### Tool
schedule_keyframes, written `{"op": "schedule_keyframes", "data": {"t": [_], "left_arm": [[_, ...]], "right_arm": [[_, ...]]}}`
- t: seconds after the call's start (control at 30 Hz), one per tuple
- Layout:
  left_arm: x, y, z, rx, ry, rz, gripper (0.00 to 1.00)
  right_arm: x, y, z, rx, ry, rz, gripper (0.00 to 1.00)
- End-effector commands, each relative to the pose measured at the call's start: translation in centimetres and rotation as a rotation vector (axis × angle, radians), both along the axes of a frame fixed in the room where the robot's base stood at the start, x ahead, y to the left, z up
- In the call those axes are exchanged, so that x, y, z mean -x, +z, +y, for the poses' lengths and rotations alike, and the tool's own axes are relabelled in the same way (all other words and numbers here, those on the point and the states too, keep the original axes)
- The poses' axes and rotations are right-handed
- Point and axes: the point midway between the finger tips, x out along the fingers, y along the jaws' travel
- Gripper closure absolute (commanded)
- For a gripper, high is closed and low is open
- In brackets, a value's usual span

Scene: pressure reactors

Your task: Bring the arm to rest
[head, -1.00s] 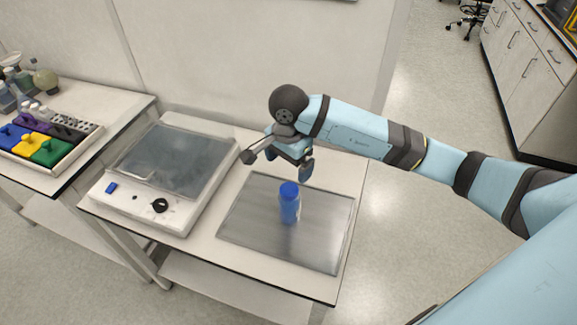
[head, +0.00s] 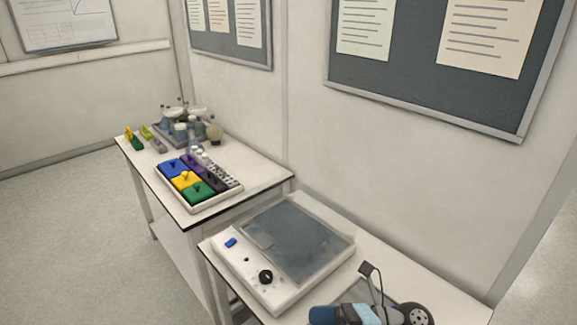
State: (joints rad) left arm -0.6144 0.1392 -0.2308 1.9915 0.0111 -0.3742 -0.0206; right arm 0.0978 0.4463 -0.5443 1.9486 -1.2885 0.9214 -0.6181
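Part of my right arm shows at the bottom right of the head view: a dark round joint, a thin bracket with a small black block, and a blue and black part cut off by the lower edge. A small part of the metal plate (head: 352,294) shows behind the arm. My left gripper is not in view.
The white device (head: 262,290) with a dark flat top and black knob stands left of my arm. On the far table are a tray (head: 210,207) of coloured blocks and a group of glassware (head: 180,130). Notice boards (head: 430,85) hang on the wall. Floor at left is clear.

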Motion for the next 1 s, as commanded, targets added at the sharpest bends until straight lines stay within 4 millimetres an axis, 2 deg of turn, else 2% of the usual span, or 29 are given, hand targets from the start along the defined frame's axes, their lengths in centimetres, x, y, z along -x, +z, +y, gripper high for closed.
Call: {"op": "schedule_keyframes", "data": {"t": [0.07,0.13,0.27,0.37,0.43,0.5,0.6,0.7,0.8,1.0], "left_arm": [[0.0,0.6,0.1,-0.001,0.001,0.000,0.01],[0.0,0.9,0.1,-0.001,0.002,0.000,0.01],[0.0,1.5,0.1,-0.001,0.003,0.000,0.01],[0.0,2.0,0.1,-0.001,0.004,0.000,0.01],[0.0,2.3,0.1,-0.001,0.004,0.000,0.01],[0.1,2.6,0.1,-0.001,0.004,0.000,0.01],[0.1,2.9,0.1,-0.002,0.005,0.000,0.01],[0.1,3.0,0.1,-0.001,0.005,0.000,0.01],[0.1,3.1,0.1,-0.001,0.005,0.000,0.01],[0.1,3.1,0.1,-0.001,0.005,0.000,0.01]], "right_arm": [[-0.2,1.1,-0.2,-0.190,-0.139,0.230,0.06],[-0.9,1.3,-1.3,-0.351,-0.265,0.445,0.06],[-1.9,-0.6,-4.4,-0.634,-0.497,0.869,0.06],[-1.6,-4.1,-7.4,-0.839,-0.676,1.210,0.06],[-0.4,-7.3,-9.4,-0.976,-0.800,1.454,0.06],[1.5,-10.7,-11.1,-1.099,-0.915,1.684,0.06],[4.5,-14.6,-12.5,-1.234,-1.042,1.946,0.06],[7.2,-17.2,-13.2,-1.324,-1.131,2.131,0.06],[9.0,-18.7,-13.4,-1.378,-1.183,2.245,0.06],[9.9,-19.4,-13.5,-1.403,-1.207,2.298,0.06]]}}
